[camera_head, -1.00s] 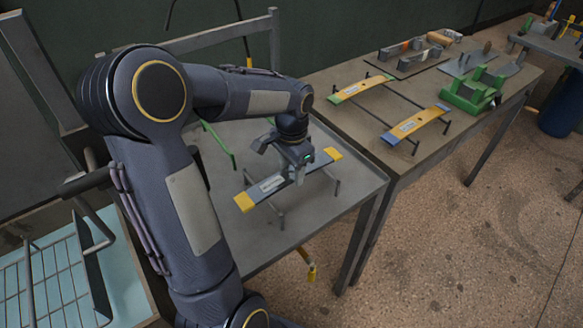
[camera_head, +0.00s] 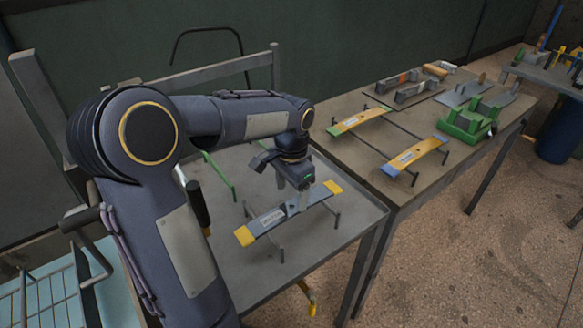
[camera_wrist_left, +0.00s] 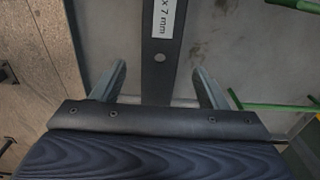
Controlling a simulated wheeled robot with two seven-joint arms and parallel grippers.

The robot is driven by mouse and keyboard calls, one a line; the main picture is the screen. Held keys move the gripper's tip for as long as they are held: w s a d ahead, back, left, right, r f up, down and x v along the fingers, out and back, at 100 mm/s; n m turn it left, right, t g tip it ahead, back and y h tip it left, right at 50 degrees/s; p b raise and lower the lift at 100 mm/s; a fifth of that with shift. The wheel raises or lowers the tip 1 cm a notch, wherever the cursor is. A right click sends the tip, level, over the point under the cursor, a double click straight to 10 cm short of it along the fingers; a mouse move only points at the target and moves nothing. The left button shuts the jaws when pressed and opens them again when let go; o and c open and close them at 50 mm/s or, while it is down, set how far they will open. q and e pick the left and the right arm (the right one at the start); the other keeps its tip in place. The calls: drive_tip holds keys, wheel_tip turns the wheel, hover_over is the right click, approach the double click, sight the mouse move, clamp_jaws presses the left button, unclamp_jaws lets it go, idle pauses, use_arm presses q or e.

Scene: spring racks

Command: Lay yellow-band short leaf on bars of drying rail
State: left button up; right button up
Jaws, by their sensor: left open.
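The yellow-band short leaf (camera_head: 270,219) is a dark grey strip with yellow ends and a pale label. It lies across the thin dark bars of a low rail (camera_head: 281,250) on the near table. My left gripper (camera_head: 302,200) is right over the leaf, near its middle, with jaws open. In the left wrist view the leaf (camera_wrist_left: 160,62) runs between the two spread fingers (camera_wrist_left: 158,78), with a gap on each side. The gripper hides part of the leaf in the head view. My right gripper is not in view.
On the right-hand table (camera_head: 350,175), a rack holds a green-and-yellow leaf (camera_head: 358,120) and a yellow-and-blue leaf (camera_head: 412,157). A green fixture (camera_head: 468,122) stands beyond. A green bar (camera_head: 220,174) is behind my left arm. A wire basket lies at lower left.

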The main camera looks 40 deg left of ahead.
sight(292, 207)
use_arm(q)
wheel_tip(292, 207, up, 7)
drive_tip(key=s+d+f+n+t+h, duration=0.2)
drive_tip(key=s+d, duration=0.4)
drive_tip(key=s, duration=0.2)
drive_tip(key=s+d+f+n+t+h, duration=0.1)
drive_tip(key=s+d+f+n+t, duration=0.1)
drive_tip(key=s+d, duration=0.5)
drive_tip(key=shift+s+d+n+t+h, duration=0.3)
drive_tip(key=shift+s+n+t+h, duration=0.15)
drive_tip(key=shift+s+t, duration=0.5)
drive_tip(key=shift+s, duration=0.1)
